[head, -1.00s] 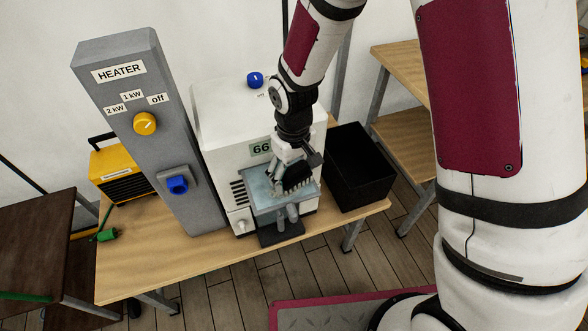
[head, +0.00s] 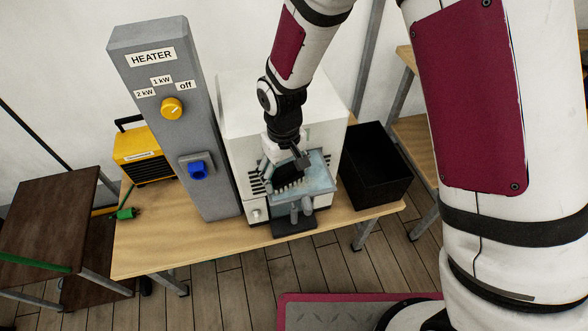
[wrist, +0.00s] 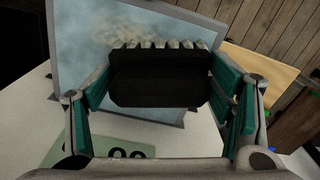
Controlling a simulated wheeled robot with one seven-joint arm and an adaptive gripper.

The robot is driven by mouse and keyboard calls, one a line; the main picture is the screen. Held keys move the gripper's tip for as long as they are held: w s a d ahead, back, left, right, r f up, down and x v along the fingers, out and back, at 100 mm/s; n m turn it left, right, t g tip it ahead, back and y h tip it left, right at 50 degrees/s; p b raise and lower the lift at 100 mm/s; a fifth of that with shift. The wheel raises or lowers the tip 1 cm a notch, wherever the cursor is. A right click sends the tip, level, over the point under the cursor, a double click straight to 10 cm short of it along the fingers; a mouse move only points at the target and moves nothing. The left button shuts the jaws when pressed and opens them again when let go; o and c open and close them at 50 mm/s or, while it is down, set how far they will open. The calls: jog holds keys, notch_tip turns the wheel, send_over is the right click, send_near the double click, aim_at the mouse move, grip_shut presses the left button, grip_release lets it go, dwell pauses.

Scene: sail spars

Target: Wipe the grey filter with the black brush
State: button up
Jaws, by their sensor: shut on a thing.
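The grey filter (head: 318,178) is a pale blue-grey framed panel, held tilted on a small dark stand at the front of the white machine. In the wrist view the filter (wrist: 80,45) fills the upper left and carries a dusty beige patch near its middle. My gripper (head: 285,172) is shut on the black brush (wrist: 160,85), gripping it between its teal-padded fingers. The brush's pale bristles (wrist: 160,45) point at the filter, at the edge of the dusty patch. They appear to touch it, but contact is hard to tell. In the head view the brush is over the filter's left part.
The white machine (head: 235,115) stands behind the filter on a wooden table (head: 165,245). A grey heater post (head: 170,130) stands to its left and an open black bin (head: 375,170) to its right. A yellow heater (head: 142,155) and green plug (head: 126,213) are further left.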

jog(key=shift+s+a+r, duration=0.1)
jog(key=shift+s+a, duration=0.2)
jog(key=shift+a, duration=0.7)
jog(key=shift+s+a+r, duration=0.1)
jog(key=shift+s+a, duration=0.15)
jog(key=shift+a, duration=0.75)
jog(key=shift+r+p, duration=0.95)
jog(key=shift+r, duration=2)
jog(key=shift+r, duration=0.1)
jog(key=shift+r+p, duration=0.35)
jog(key=shift+r, duration=1.1)
